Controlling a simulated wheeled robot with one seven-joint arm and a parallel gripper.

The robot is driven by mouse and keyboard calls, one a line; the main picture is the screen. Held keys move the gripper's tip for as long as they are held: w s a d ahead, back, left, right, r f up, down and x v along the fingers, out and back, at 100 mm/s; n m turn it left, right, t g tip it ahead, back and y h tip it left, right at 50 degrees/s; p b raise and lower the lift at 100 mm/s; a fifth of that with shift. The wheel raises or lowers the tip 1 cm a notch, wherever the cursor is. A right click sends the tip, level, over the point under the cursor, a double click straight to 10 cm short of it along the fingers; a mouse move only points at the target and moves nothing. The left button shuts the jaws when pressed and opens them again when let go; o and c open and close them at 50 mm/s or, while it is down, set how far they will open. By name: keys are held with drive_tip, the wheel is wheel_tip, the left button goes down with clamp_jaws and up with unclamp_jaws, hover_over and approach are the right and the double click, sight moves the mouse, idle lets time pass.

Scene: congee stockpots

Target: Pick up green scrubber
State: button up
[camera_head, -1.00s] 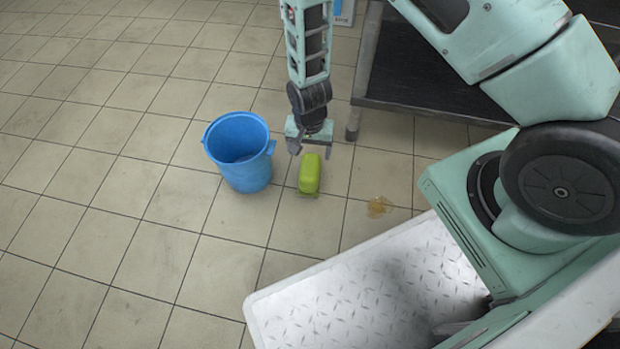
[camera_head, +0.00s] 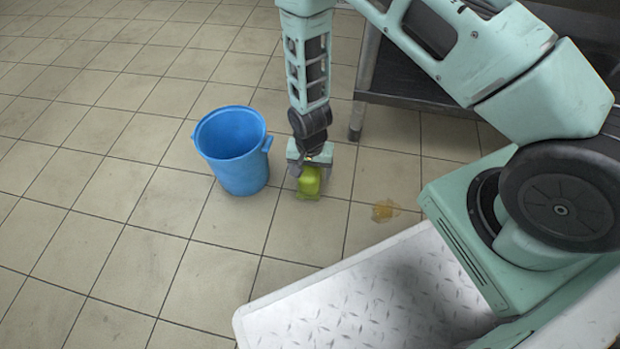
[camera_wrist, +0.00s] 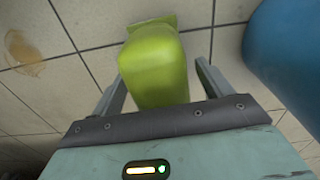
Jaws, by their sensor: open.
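The green scrubber (camera_head: 309,183) is on the tiled floor, just right of a blue bucket. My gripper (camera_head: 308,172) is down over its far part in the head view and hides that part. In the wrist view the scrubber (camera_wrist: 155,66) lies between the two open fingers of my gripper (camera_wrist: 160,84). A gap shows between each finger and the scrubber, wider on the right, so neither finger appears to touch its sides.
The blue bucket (camera_head: 237,170) stands close to the left of my gripper; it also shows in the wrist view (camera_wrist: 285,50). A brown spill (camera_head: 385,211) is on the floor to the right. A dark low shelf (camera_head: 420,100) stands behind. Floor at left is clear.

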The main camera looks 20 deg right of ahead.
drive_tip(key=c, duration=1.1)
drive_tip(key=shift+c, duration=0.2)
wheel_tip(320, 180, up, 10)
drive_tip(key=p, duration=0.7)
drive_tip(key=shift+o, duration=1.4)
drive_tip(key=shift+r, duration=0.1)
drive_tip(key=shift+c, duration=0.6)
